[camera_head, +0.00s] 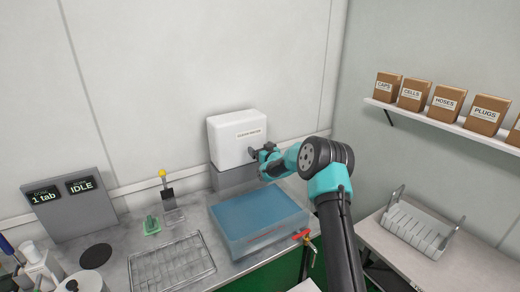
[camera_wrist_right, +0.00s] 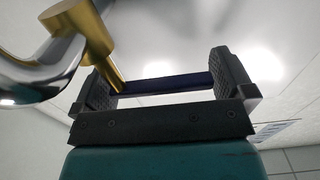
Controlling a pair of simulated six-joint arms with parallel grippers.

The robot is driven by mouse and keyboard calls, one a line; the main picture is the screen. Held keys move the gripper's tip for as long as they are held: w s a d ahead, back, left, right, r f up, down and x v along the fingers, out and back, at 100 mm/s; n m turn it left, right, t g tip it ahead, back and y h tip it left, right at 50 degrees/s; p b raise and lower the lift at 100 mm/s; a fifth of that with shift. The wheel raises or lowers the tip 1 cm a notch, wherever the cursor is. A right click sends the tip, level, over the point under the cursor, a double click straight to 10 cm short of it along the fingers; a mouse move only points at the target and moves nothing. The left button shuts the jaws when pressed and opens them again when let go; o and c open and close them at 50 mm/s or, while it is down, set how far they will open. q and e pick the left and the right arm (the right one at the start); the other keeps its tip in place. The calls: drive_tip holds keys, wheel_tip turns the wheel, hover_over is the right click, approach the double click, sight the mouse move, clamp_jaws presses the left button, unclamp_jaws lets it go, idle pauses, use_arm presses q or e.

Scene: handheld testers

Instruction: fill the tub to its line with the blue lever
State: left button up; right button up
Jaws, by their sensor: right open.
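The clear tub (camera_head: 268,243) sits on the counter below the white water tank (camera_head: 232,136), with blue water spread across it. My right gripper (camera_head: 257,153) is at the tank's lower front, above the tub's back edge. In the right wrist view, the dark blue lever (camera_wrist_right: 165,82) lies between the spread fingers of my right gripper (camera_wrist_right: 165,86). The lever joins a brass stem (camera_wrist_right: 85,30) by a chrome spout (camera_wrist_right: 40,75). In the head view my gripper hides the lever. My left gripper is out of view.
A red-handled valve (camera_head: 301,236) is at the tub's front right. Left of the tub are a wire rack (camera_head: 170,265), a yellow-knobbed lever (camera_head: 164,180) and a display panel (camera_head: 68,205) reading "1 tab" and "IDLE". A white rack (camera_head: 415,230) stands on the right table.

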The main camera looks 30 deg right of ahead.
drive_tip(key=shift+w, duration=0.45)
drive_tip(key=c, duration=1)
